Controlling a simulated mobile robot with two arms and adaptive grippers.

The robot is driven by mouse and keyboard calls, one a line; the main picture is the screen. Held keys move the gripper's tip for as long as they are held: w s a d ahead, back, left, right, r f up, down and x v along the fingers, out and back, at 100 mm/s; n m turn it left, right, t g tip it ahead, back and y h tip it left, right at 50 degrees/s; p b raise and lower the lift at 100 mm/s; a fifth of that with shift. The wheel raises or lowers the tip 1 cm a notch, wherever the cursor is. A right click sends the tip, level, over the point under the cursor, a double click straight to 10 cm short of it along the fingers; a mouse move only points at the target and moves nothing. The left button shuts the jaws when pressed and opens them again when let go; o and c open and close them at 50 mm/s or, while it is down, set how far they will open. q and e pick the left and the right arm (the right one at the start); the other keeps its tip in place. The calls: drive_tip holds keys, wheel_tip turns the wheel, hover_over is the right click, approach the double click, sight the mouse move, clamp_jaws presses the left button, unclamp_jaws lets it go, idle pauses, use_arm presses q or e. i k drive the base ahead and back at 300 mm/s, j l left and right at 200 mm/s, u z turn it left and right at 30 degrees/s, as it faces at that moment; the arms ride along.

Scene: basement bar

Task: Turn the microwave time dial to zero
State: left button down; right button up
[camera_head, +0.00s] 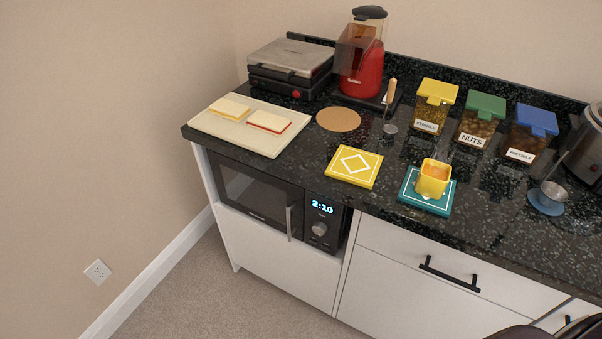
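The black microwave (258,198) sits in an open bay under the left end of the counter, with its door shut. Its display (322,207) reads 2:10 in light blue digits. Below the display are a larger round silver dial (319,228) and a smaller dark knob (314,242); their markings are too small to read. A vertical silver handle (290,222) stands left of the control panel. Neither of my grippers is in view.
The dark speckled counter (300,170) overhangs the microwave and holds a press grill (290,68), a red blender (361,75), a board (270,142) with sandwiches, lidded jars and a yellow cup (433,180). Carpet (230,295) before the microwave is clear. A dark rounded object (525,332) shows bottom right.

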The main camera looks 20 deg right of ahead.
sight(319, 228)
drive_tip(key=z, duration=0.25)
drive_tip(key=j+z, duration=0.4)
drive_tip(key=i+j+z, duration=0.1)
drive_tip(key=j+z, duration=0.5)
drive_tip(key=z, duration=0.15)
